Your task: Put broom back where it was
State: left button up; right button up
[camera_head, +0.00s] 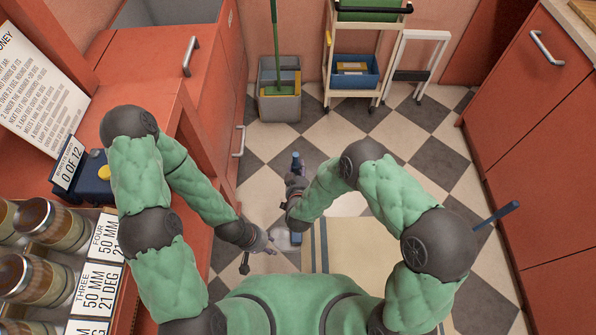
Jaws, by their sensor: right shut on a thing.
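My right gripper (293,192) is near the middle of the view, above the floor, and is shut on a blue-tipped handle (297,161). This looks like part of the broom, but its head cannot be made out clearly. A pale grey and blue piece (286,240) shows below the gripper; I cannot tell whether it belongs to the same tool. My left gripper (260,252) is lower and to the left, with its fingers apart and nothing seen between them. A blue rod (498,215) sticks out behind my right elbow, its other end hidden.
A green-handled tool (275,45) stands in a grey bucket (280,108) at the back. A cart (352,93) and a white step stool (415,65) stand beside it. Red cabinets (535,110) line the right. Jars (30,280) are at left. A beige mat (350,262) lies on the checkered floor.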

jog(key=shift+f, duration=0.1)
jog(key=o, duration=1.3)
jog(key=p+v, duration=0.5)
jog(key=v, duration=0.7)
jog(key=s+d+f+m+g+y, duration=0.1)
jog(key=s+d+f+g+y, duration=0.1)
jog(key=d+f+g, duration=0.35)
jog(key=s+d+g, duration=0.1)
jog(key=s+g, duration=0.1)
jog(key=s, duration=0.2)
jog(key=s+d+m+g+y, duration=0.1)
jog(key=s+g, duration=0.2)
jog(key=s+d+g+y, duration=0.1)
jog(key=s+g, duration=0.1)
jog(key=s, duration=0.2)
jog(key=shift+s+d+f+g, duration=0.15)
jog(key=shift+s+d+g, duration=0.15)
jog(key=shift+s+g, duration=0.05)
